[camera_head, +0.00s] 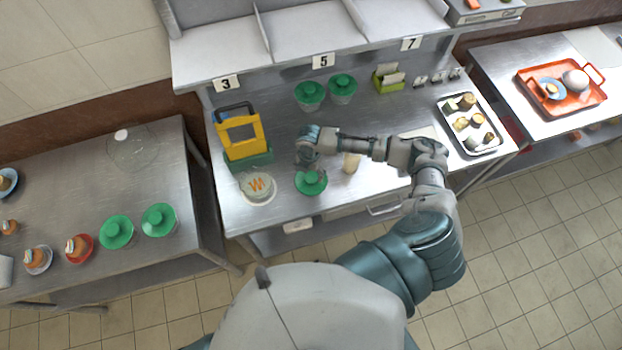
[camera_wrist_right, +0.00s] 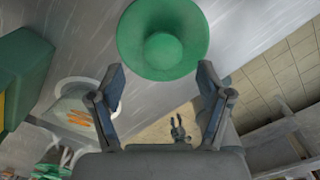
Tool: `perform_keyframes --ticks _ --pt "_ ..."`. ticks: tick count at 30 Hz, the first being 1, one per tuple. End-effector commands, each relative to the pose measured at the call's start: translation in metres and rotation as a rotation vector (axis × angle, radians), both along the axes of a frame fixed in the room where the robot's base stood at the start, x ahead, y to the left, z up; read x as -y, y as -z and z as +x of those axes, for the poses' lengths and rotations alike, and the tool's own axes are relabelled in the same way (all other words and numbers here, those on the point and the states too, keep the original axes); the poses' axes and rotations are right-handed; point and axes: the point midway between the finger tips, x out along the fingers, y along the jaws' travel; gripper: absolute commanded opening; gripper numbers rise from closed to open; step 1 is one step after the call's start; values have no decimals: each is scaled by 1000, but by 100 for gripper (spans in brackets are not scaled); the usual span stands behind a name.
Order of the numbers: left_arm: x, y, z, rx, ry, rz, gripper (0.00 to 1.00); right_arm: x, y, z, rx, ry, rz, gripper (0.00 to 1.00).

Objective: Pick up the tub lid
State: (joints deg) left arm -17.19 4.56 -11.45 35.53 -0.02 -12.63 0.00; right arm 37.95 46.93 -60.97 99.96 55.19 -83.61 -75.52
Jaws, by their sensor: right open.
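A round green tub lid (camera_head: 311,183) with a raised knob sits near the front edge of the middle counter. My right gripper (camera_head: 304,160) is just above and behind it, pointing down. In the right wrist view the green lid (camera_wrist_right: 163,38) lies just beyond the fingertips. The fingers (camera_wrist_right: 160,69) are spread apart on either side of its near edge, with nothing between them. The tub under this lid is mostly hidden. My left gripper is not in view.
A white-rimmed container (camera_head: 258,188) with orange pieces and a yellow-and-green caddy (camera_head: 245,140) stand to the left. Two more green lids (camera_head: 309,94) are at the back. A beige cylinder (camera_head: 351,162) stands close on the right. A food tray (camera_head: 470,124) lies farther right.

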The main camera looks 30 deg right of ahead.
Motion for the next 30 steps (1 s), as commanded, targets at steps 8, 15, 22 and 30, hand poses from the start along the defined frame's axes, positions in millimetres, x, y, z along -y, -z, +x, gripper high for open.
perform_keyframes --ticks 8,15,22,30 --pt "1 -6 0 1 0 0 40 6 39 -1 -3 0 -1 78" --pt "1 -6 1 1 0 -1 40 6 43 -1 0 -1 -1 78" --pt "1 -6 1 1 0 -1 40 6 43 -1 -1 -1 -2 28" --pt "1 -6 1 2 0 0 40 6 43 -1 -1 -1 -2 28"
